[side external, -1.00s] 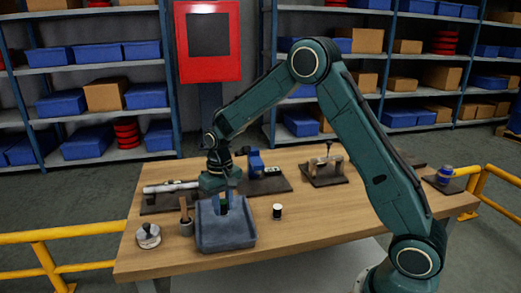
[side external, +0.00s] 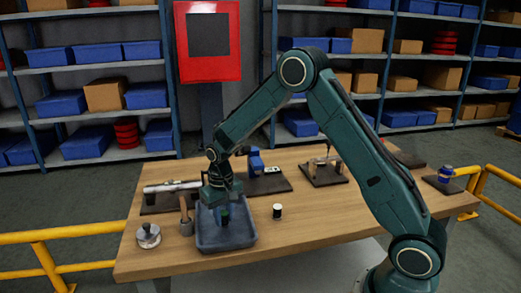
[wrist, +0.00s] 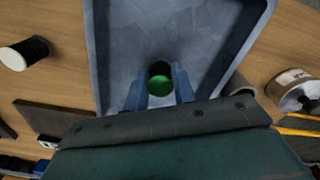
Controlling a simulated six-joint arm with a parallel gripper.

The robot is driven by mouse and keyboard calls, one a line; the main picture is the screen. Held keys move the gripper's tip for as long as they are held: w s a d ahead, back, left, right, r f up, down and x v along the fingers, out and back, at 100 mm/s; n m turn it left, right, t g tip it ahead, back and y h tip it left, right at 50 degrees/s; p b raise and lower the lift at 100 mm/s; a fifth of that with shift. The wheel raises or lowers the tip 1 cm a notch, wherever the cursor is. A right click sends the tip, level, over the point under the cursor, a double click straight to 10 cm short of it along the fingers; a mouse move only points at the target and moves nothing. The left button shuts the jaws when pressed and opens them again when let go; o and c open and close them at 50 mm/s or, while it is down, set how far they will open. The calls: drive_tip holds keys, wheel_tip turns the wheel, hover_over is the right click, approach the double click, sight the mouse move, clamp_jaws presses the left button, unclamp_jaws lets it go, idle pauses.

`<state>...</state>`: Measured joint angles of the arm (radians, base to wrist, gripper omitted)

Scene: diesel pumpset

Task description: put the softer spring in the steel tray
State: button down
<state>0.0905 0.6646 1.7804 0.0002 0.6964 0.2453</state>
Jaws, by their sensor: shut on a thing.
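The blue-grey steel tray (side external: 239,241) stands near the table's front left; it fills the middle of the wrist view (wrist: 185,35). My gripper (side external: 224,213) points down over the tray, its fingers inside the tray's outline. In the wrist view my gripper (wrist: 159,90) is shut on a dark spring with a green end (wrist: 160,84). I cannot tell whether the held spring touches the tray floor. A second spring, dark with a white end (side external: 277,211), stands upright on the table right of the tray; it also shows in the wrist view (wrist: 27,53).
Left of the tray are a cup with a wooden-handled tool (side external: 186,224) and a round metal part (side external: 148,236). Behind lie a metal shaft (side external: 172,187), a blue device (side external: 255,163) and a fixture on a dark board (side external: 325,173). The table's front right is clear.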

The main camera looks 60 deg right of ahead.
drive_tip(key=shift+f, duration=0.35)
idle(0.8)
drive_tip(key=c, duration=1.1)
unclamp_jaws()
drive_tip(key=shift+r, duration=0.1)
drive_tip(key=shift+r, duration=3.45)
